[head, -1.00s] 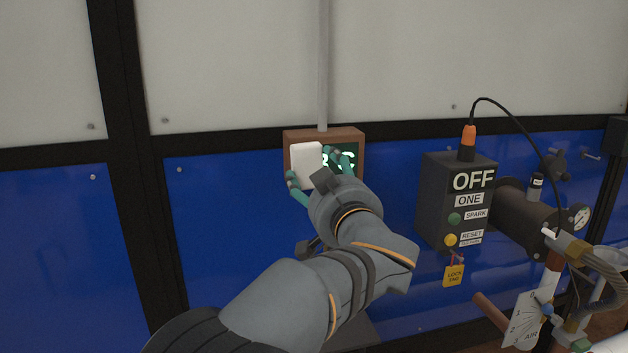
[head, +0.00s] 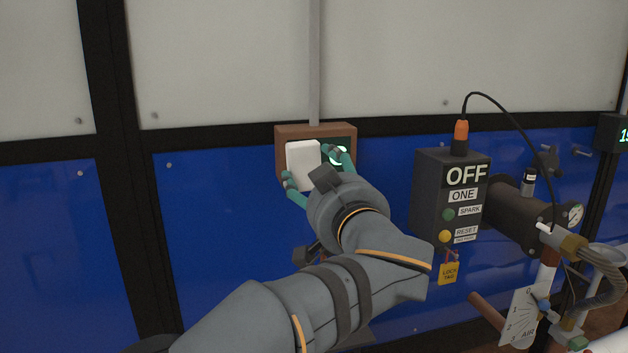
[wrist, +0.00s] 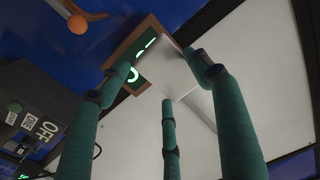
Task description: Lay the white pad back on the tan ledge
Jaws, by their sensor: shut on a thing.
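The white pad (head: 303,166) is a small square slab with rounded corners. My gripper (head: 312,168) has green fingers and is shut on it, with fingers at its left and right edges. The pad is held up in front of a brown-framed display box (head: 316,130) and covers much of its dark face. In the wrist view the pad (wrist: 166,68) shows between the green fingers (wrist: 160,80). I cannot tell whether the pad touches the box. I cannot make out the tan ledge in either view.
A dark control box (head: 450,195) marked OFF, with buttons and an orange-capped cable, stands right of my gripper. A pipe with a gauge (head: 575,214) and hoses lies further right. The blue wall panel (head: 75,250) at left is clear. An orange rounded part (wrist: 77,24) shows in the wrist view.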

